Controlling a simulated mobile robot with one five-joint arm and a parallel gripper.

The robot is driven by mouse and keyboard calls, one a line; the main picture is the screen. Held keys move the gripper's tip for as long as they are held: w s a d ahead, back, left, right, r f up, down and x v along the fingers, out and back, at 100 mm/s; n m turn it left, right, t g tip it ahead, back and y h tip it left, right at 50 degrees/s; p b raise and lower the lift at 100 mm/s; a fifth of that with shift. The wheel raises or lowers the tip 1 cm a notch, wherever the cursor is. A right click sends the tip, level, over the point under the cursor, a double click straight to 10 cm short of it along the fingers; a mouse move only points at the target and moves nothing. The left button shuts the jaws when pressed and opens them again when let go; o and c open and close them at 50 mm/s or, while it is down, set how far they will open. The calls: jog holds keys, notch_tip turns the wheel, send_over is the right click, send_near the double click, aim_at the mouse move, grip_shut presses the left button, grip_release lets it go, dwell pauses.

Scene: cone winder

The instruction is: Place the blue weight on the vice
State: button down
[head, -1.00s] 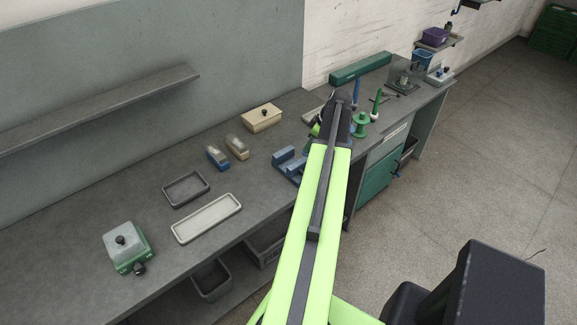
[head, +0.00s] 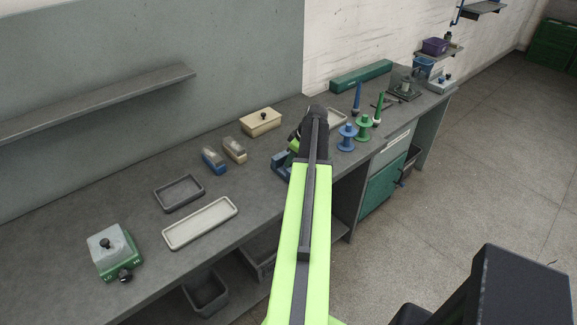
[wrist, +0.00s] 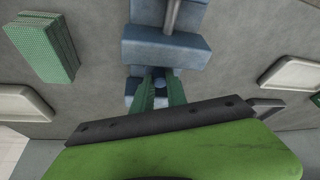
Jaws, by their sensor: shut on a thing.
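The blue vice (head: 281,165) stands on the bench near its front edge, partly hidden behind my arm in the head view. In the wrist view the vice (wrist: 166,50) fills the upper middle, with a grey bar across it. My gripper (wrist: 160,92) is shut, its green fingers pointing at the vice. A small dark blue piece, which looks like the blue weight (wrist: 160,83), shows between the fingertips, mostly hidden by them. I cannot tell whether it touches the vice. In the head view my arm hides the fingertips and the weight.
A blue spool (head: 347,138) and a green spool (head: 364,127) stand right of my arm. A cream box (head: 261,123) stands behind.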

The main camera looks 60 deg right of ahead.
jog(key=c, duration=1.6)
grip_release()
jog(key=shift+r, duration=0.1)
jog(key=p+v, duration=1.1)
jog(key=v, duration=0.1)
jog(key=shift+w, duration=0.1)
